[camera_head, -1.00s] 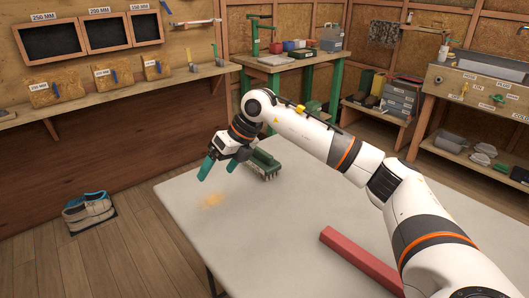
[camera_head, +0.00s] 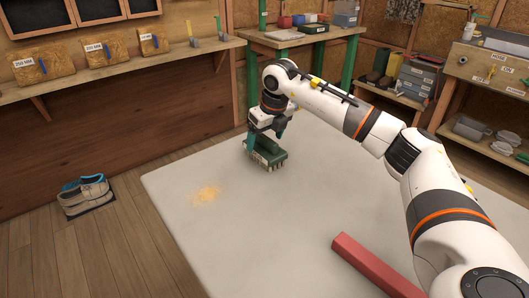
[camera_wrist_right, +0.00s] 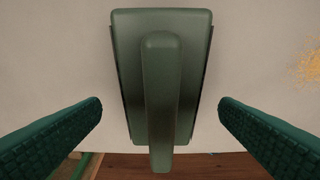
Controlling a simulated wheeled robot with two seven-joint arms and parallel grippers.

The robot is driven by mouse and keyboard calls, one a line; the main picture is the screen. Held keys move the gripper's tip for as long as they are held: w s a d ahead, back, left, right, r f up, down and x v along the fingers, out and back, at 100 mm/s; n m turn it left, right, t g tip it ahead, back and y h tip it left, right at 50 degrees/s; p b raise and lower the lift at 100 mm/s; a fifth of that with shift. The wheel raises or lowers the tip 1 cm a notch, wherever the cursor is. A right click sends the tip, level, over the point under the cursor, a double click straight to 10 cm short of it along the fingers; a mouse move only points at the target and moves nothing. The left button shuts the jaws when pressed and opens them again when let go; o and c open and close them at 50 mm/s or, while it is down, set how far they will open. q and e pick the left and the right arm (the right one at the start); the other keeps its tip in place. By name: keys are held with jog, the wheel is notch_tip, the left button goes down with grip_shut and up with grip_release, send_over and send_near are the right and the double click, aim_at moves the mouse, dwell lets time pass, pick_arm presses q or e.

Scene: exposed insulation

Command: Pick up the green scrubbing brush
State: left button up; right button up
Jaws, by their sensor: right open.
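The green scrubbing brush (camera_head: 266,153) stands bristles down on the pale table (camera_head: 300,215), near its far edge. My right gripper (camera_head: 265,136) is directly above the brush in the head view, partly hiding it. In the right wrist view the brush (camera_wrist_right: 160,85) lies centred, its raised handle running lengthwise between my two green fingers (camera_wrist_right: 160,120). The fingers are open, with a gap on each side of the brush, and do not touch it in that view. My left gripper is not in view.
A red bar (camera_head: 375,267) lies on the near right of the table. A patch of yellow crumbs (camera_head: 206,194) is left of the brush. A green workbench (camera_head: 300,38) stands behind the table. The table's middle is clear.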

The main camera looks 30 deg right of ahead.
aim_at(263, 145)
jog(key=x, duration=0.4)
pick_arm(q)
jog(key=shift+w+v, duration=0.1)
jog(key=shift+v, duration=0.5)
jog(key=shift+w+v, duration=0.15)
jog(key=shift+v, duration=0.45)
pick_arm(e)
jog(key=shift+s, duration=0.1)
jog(key=c, duration=1.1)
jog(key=shift+r, duration=0.15)
jog(key=shift+c, duration=0.2)
notch_tip(263, 145, up, 9)
jog(key=shift+f+p, duration=0.2)
jog(key=shift+p, duration=0.35)
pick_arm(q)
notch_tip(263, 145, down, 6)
pick_arm(e)
jog(key=shift+r, duration=0.6)
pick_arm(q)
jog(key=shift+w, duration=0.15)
